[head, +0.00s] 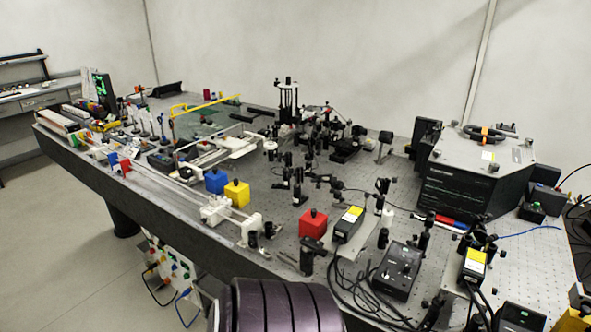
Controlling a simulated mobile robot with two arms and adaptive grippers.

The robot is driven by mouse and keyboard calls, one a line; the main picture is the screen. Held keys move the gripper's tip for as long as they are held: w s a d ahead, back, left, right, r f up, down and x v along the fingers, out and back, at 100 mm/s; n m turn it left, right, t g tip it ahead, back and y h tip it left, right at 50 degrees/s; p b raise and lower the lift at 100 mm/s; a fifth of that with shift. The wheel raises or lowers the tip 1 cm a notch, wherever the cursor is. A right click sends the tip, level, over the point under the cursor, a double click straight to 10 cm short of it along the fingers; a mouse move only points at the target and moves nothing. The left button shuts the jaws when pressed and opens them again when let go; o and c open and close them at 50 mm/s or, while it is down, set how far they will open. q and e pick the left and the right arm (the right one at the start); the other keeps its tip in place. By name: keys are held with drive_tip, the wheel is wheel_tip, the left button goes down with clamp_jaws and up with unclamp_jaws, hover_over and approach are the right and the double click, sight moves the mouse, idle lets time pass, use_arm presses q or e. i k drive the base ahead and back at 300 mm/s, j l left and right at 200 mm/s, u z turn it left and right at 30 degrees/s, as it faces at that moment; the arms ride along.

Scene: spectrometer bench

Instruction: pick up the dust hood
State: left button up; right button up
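I cannot tell for certain which thing is the dust hood. A large black box with a pale grey top (481,172) stands at the right of the bench and has an orange and black handle-like piece on top. Three small cubes with black knobs stand near the bench's front edge: a blue cube (216,181), a yellow cube (237,194) and a red cube (313,224). All of them rest upright on the bench. Neither of my grippers is in view.
The perforated optical bench (270,200) is crowded with black posts and mounts. A white rail assembly runs along its front left. A black control box (398,270) with loose cables lies at front right. A side bench (35,100) stands far left, with clear floor before it.

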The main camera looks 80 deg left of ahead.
sight(215, 180)
drive_tip(key=u, duration=3.15)
